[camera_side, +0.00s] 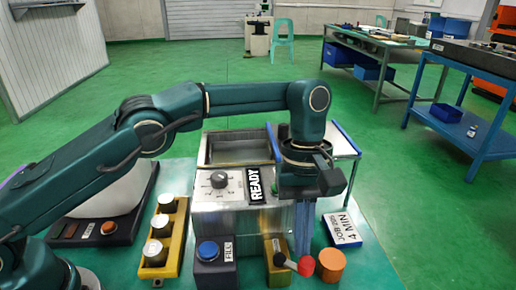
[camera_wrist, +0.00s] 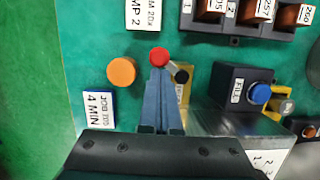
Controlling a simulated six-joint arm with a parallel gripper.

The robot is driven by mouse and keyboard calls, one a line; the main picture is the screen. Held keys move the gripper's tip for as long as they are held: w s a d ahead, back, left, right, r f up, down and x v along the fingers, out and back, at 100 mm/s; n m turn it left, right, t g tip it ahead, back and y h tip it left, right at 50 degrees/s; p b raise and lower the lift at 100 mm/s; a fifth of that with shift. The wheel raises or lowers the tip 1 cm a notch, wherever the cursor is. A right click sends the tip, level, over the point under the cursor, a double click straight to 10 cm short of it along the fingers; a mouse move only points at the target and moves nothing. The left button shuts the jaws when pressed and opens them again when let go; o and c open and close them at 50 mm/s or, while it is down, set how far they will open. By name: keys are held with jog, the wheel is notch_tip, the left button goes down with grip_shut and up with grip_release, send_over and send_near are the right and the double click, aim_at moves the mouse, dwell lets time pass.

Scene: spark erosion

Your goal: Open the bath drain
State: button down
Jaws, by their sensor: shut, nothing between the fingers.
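A red knob (camera_side: 306,266) sits on the end of a short dark lever on a yellow block (camera_side: 277,270), at the front of the metal bath (camera_side: 235,150). The lever lies roughly level, with the knob to the right of the block. My gripper (camera_side: 303,254) points down with its fingers shut and empty, right by the knob. In the wrist view the fingertips (camera_wrist: 160,76) end at the red knob (camera_wrist: 159,57), and I cannot tell whether they touch. The yellow block (camera_wrist: 185,92) is partly hidden by the fingers there.
A blue FILL button (camera_side: 208,250) on a dark box stands left of the yellow block. An orange cylinder (camera_side: 332,265) stands close right of the knob, with a 4 MIN card (camera_side: 343,230) behind it. A dial (camera_side: 219,181) and READY sign (camera_side: 257,186) are on the bath's panel.

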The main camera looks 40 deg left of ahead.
aim_at(295, 267)
jog(key=shift+s+d, duration=0.25)
jog(key=shift+s, duration=0.1)
jog(key=shift+s+d+m, duration=0.15)
jog(key=shift+s+m, duration=0.25)
jog(key=shift+m, duration=0.3)
jog(key=shift+s+d, duration=0.2)
jog(key=shift+s, duration=0.35)
dwell(0.4)
jog(key=shift+v, duration=1.85)
jog(key=shift+s+a+r, duration=0.1)
jog(key=shift+r, duration=0.25)
jog(key=a+r, duration=0.2)
jog(key=a, duration=0.1)
jog(key=w+a+r, duration=0.1)
jog(key=a+r, duration=0.1)
jog(key=a, duration=0.2)
jog(key=a+r, duration=0.2)
jog(key=a, duration=0.2)
jog(key=shift+w+a+r, duration=0.1)
jog(key=shift+w+r, duration=0.25)
jog(key=shift+w, duration=0.05)
